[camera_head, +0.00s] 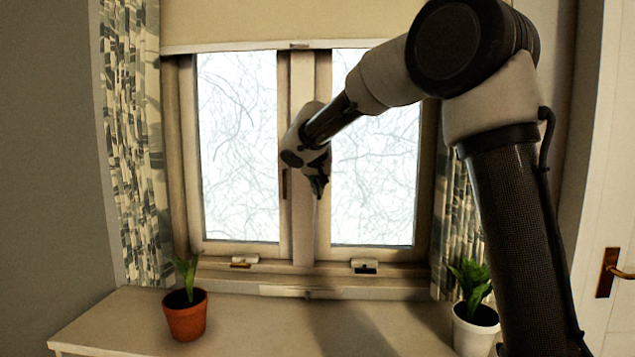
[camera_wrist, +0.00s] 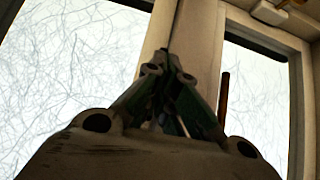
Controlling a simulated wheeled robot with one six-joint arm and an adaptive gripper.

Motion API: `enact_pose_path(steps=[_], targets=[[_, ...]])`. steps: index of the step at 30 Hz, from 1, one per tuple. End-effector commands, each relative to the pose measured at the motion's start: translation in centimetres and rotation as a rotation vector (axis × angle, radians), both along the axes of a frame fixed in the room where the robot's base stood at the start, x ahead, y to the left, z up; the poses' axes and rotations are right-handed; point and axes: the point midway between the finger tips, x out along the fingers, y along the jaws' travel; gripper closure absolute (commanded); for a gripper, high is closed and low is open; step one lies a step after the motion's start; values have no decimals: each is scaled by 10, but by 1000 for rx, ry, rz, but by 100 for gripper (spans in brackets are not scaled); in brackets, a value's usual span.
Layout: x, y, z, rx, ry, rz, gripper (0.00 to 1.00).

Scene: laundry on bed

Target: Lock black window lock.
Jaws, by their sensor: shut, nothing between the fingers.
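The black window lock (camera_head: 366,269) is a small white fitting with a black part, on the bottom frame of the right window pane in the head view. I cannot tell from its look whether it is locked. My gripper (camera_head: 318,186) is in front of the central window post, well above the lock and to its left. In the wrist view my gripper (camera_wrist: 167,66) is shut and empty, with its fingertips together in front of the pale window frame. The black lock cannot be made out in the wrist view.
A similar lock with a brown part (camera_head: 242,262) sits under the left pane. A brown window handle (camera_head: 285,184) is left of my gripper. Potted plants stand at left (camera_head: 186,315) and right (camera_head: 475,325) on the white surface (camera_head: 270,325); its middle is clear.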

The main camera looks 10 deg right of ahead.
Motion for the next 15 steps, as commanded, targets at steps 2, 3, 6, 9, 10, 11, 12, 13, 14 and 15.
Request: enact_pose_path(steps=[2,3,6,9,10,11,12,13,14,15], targets=[[2,-1,-5,0,1,-1,100],[2,-1,-4,0,-1,-1,100],[2,-1,-4,0,-1,-1,100],[2,-1,-3,0,-1,-1,100],[2,-1,-3,0,-1,-1,100],[2,-1,-3,0,-1,-1,100],[2,-1,-2,0,-1,-1,100],[2,-1,-1,0,-1,0,100],[2,-1,0,0,-1,0,100],[2,-1,2,0,-1,0,100]])
